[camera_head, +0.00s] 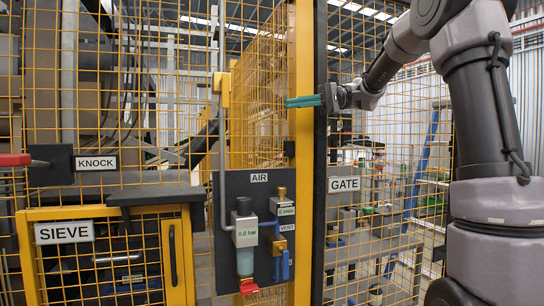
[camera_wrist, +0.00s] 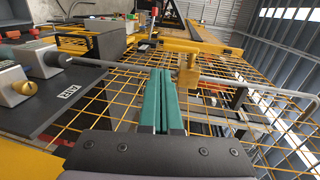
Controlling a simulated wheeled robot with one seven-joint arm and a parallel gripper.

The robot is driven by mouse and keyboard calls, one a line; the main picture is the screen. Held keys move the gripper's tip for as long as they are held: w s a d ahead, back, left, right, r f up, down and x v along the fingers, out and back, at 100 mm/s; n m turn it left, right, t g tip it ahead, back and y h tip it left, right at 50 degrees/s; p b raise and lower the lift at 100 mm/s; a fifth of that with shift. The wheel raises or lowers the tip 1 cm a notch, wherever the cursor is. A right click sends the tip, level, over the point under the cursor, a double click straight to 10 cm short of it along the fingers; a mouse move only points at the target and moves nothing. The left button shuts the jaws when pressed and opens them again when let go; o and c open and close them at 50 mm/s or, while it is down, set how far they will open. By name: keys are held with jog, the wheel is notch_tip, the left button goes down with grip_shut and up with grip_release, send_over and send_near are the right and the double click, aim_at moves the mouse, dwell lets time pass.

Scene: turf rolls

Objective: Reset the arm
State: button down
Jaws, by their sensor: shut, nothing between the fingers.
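My gripper (camera_head: 303,101) has slim green fingers and reaches in from the right in the head view, in front of the yellow post (camera_head: 301,60) and the dark gate frame. Its fingers are shut together with nothing between them. In the wrist view my gripper (camera_wrist: 160,76) points away from the camera over yellow mesh, the two green fingers side by side. The AIR panel (camera_head: 268,262) hangs below and to the left of it, and the panel also shows at the left of the wrist view (camera_wrist: 40,115).
The mesh gate (camera_head: 320,150) with a GATE label (camera_head: 344,184) stands behind my arm. A yellow latch block (camera_head: 221,88) sits on a grey vertical pipe (camera_head: 223,150). A SIEVE door (camera_head: 64,233) and a red-ended KNOCK handle (camera_head: 16,160) are at the left.

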jog(key=s+d+f+m+t+h, duration=0.2)
jog(key=s+f+h, duration=0.2)
jog(key=s+f, duration=0.2)
jog(key=s+d+f+m+t+h, duration=0.2)
jog(key=s+f+t+h, duration=0.1)
jog(key=s+f, duration=0.2)
jog(key=s+d+f+m+t+h, duration=0.3)
jog(key=s+d+f+t+h, duration=0.2)
jog(key=d, duration=0.5)
notch_tip(320, 180, down, 2)
jog(key=shift+s+d+f+t+h, duration=0.2)
jog(key=shift+s+t+h, duration=0.1)
jog(key=shift+t+h, duration=0.5)
